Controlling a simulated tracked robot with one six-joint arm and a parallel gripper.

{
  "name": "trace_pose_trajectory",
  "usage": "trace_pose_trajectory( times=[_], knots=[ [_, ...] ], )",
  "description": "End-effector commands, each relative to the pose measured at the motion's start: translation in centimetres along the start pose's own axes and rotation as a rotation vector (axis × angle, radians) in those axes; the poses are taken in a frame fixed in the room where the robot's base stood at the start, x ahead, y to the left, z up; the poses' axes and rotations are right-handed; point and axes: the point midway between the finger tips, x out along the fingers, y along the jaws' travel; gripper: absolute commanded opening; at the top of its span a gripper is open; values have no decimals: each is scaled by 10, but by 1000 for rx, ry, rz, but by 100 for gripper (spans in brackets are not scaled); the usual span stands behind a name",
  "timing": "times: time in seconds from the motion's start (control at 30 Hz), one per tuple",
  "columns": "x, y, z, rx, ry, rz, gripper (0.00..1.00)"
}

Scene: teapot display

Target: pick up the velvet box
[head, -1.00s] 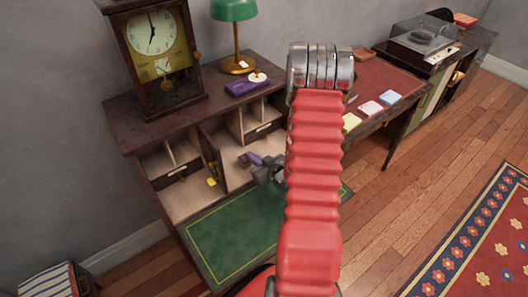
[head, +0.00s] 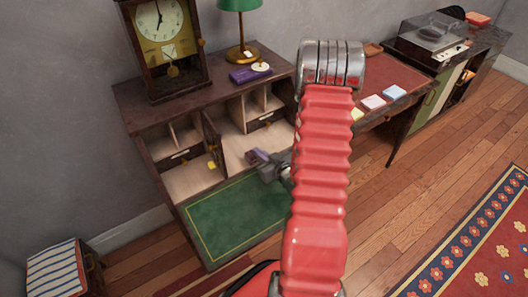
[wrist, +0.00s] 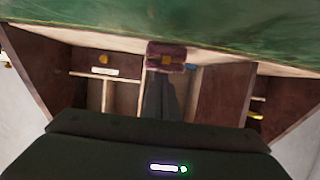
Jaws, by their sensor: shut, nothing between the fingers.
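The velvet box (wrist: 166,55) is a small maroon box with a gold clasp. In the wrist view it shows right at the tips of my gripper (wrist: 160,76), whose dark fingers are together. The fingers cover part of it, and I cannot tell whether they touch it. In the head view my gripper (head: 268,163) is in front of the open desk compartments, above the inner edge of the green writing flap (head: 225,220). A purple-grey patch at its tip may be the box, but it is too small to tell.
The desk's small door (head: 212,142) stands open left of my gripper, between two compartments. A clock (head: 160,50), a green lamp (head: 240,35) and a purple item (head: 250,75) stand on top. A striped box (head: 57,268) is on the floor.

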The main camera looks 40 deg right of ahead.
Motion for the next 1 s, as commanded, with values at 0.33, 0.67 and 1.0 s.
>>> trace_pose_trajectory(
  times=[0.33, 0.67, 1.0],
  knots=[
    [-9, 1, -2, 13, -26, 5, 0],
    [-9, 2, -7, 9, -20, 7, 0],
    [-42, 5, -1, 15, -25, 10, 0]
  ],
)
